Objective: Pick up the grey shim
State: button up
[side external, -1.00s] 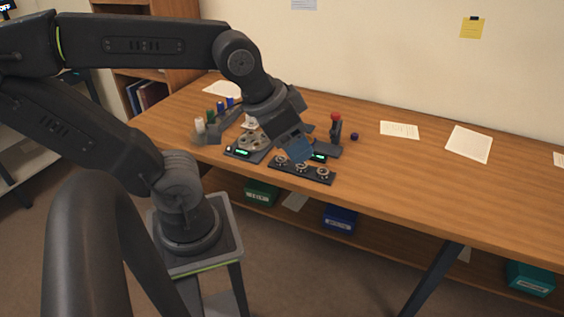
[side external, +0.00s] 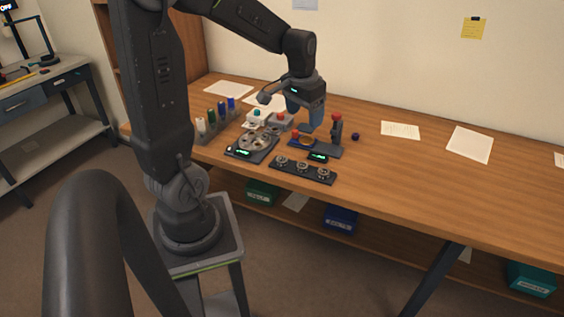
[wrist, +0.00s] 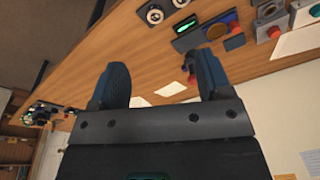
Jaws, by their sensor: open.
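I cannot single out the grey shim; small grey round parts show in several places, too small to tell apart. Several ring-shaped parts sit on a dark strip (side external: 284,171) at the front edge of the bench. A dark unit with a green display (side external: 238,153) bears a grey round plate (side external: 254,142). My gripper (side external: 305,126) hangs above the bench, behind these units, close to a blue pad with a gold ring (side external: 307,142). In the wrist view my gripper (wrist: 161,75) has its two blue-black fingers wide apart with nothing between them.
A rack of coloured bottles (side external: 221,110) stands at the left. A red-topped post (side external: 337,127) and a small dark-blue ball (side external: 355,136) stand right of the gripper. Papers (side external: 400,130) lie at the back. The bench's right side is mostly clear.

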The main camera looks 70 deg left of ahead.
jog(key=n+g+h, duration=0.1)
jog(key=n+g, duration=0.1)
send_over(282, 159)
notch_tip(282, 159, down, 8)
jog(key=f, duration=0.1)
notch_tip(282, 159, down, 7)
jog(key=shift+s+a+f, duration=0.1)
jog(key=shift+s+f, duration=0.05)
jog(key=shift+f, duration=3)
jog(key=shift+c, duration=0.2)
jog(key=c, duration=0.9)
